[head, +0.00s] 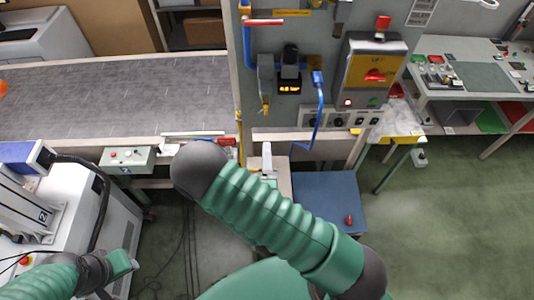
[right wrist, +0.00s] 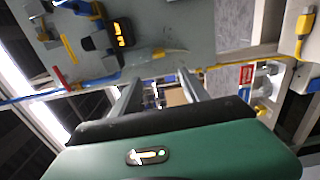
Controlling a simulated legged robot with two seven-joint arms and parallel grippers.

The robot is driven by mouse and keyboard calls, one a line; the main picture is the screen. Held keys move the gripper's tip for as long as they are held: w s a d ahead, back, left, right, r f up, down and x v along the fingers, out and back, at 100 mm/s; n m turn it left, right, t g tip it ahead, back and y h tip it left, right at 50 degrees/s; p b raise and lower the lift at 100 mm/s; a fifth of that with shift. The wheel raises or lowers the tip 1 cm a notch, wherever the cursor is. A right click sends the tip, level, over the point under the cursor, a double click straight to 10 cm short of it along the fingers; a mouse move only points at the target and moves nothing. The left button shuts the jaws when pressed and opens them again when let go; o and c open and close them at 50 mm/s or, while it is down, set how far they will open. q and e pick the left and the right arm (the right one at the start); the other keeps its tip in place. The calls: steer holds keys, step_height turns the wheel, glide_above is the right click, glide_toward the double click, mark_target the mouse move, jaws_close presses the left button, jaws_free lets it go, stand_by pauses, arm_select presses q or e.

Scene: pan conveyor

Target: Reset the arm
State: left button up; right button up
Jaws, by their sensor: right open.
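My right arm crosses the lower middle of the head view, from the lower right up to a dark rounded joint. Its gripper is mostly hidden behind the arm there. In the right wrist view my right gripper (right wrist: 159,88) is open, with two grey fingers apart and nothing visible between them. Beyond the fingers are the grey control panel (right wrist: 175,35) and its dark device with an orange display (right wrist: 121,33). Part of my left arm shows at the lower left of the head view; its fingers do not show.
A wide grey conveyor belt (head: 120,95) lies at the upper left. A panel with a yellow-and-grey switch box (head: 370,72) stands behind my right arm. A blue surface (head: 330,200) bears a small red object (head: 349,220). A workbench (head: 470,65) is at right; green floor there is clear.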

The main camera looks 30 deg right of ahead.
steer(key=shift+w+d+f, duration=0.1)
steer(key=w+a+f+m+g+y+b, duration=0.1)
steer(key=a+f+m+g+y+b, duration=0.2)
steer(key=f+m+b, duration=0.35)
steer(key=w+a+f+m+g+y+b, duration=0.2)
steer(key=a+f+m+g+y+b, duration=0.15)
steer(key=f, duration=0.55)
steer(key=s+m+g+y+b, duration=0.1)
steer(key=s+g+y+b, duration=0.2)
steer(key=s+g+b, duration=0.3)
steer(key=s+b, duration=0.1)
steer(key=s, duration=0.4)
steer(key=shift+f+m, duration=0.25)
steer(key=shift+m, duration=0.15)
steer(key=shift+a, duration=0.1)
steer(key=shift+s, duration=0.15)
